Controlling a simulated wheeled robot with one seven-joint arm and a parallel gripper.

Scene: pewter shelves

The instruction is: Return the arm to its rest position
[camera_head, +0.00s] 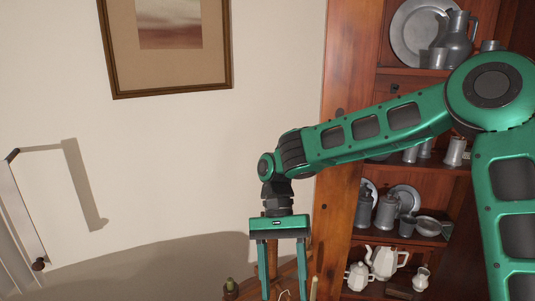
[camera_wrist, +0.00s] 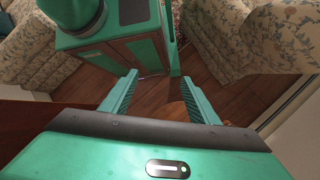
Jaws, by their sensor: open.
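My green arm stretches from the right side of the head view towards the middle, bent at the elbow. My gripper (camera_head: 283,278) hangs from its end, pointing down, with its two fingers apart. The wrist view also shows my gripper (camera_wrist: 158,98), with open fingers and nothing between them. The fingertips are near or past the bottom edge of the head view.
A wooden shelf unit (camera_head: 342,130) with pewter plates and jugs (camera_head: 456,42) and white teapots (camera_head: 387,262) stands behind my arm. A framed picture (camera_head: 120,60) hangs on the pale wall. Floral armchairs (camera_wrist: 270,35) flank my base. Wooden floor (camera_wrist: 95,85) shows below.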

